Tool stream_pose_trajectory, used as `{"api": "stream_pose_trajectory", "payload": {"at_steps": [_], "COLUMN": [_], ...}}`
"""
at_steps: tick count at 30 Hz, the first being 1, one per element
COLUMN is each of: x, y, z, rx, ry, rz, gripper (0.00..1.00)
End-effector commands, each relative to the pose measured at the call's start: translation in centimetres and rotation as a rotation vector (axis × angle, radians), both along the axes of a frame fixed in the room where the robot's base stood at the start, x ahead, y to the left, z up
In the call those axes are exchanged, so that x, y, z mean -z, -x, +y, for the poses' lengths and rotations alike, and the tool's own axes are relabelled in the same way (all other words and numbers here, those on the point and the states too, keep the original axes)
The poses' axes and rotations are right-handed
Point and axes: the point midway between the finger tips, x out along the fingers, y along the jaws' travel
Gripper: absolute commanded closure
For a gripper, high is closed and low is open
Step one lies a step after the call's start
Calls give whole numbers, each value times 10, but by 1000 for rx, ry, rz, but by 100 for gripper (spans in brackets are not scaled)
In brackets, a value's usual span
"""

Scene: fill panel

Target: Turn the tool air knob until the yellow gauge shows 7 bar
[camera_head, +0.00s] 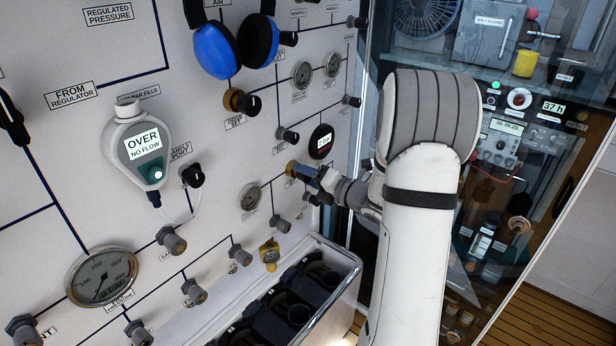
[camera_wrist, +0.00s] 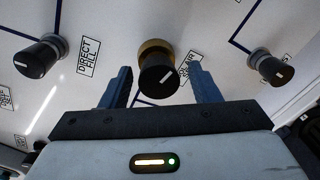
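The tool air knob (camera_wrist: 157,72), black with a white pointer line and a brass collar, stands in the middle of the wrist view. Its label beside it is partly hidden. In the head view its brass collar (camera_head: 291,168) shows at my gripper. My gripper (camera_wrist: 163,80) is open, with one blue finger on each side of the knob and gaps visible on both sides. In the head view my gripper (camera_head: 305,174) is against the panel's right part. A small yellow fitting (camera_head: 269,254) sits lower on the panel; I cannot tell if it is the yellow gauge or read a value.
A round dark display (camera_head: 321,141) is just above my gripper, its digits too small to read. Other black knobs (camera_wrist: 38,57) and (camera_wrist: 270,67) flank the knob. Blue ear muffs (camera_head: 232,47) hang above. A bin of dark cups (camera_head: 300,300) juts out below.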

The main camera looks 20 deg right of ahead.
Motion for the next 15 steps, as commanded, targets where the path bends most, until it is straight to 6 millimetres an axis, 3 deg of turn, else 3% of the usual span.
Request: {"api": "stream_pose_trajectory", "payload": {"at_steps": [8, 15], "x": [-1, -2], "y": [3, 36], "z": [-3, -22], "rx": [1, 6], "ry": [1, 1], "rz": [-3, -2], "gripper": [44, 44]}}
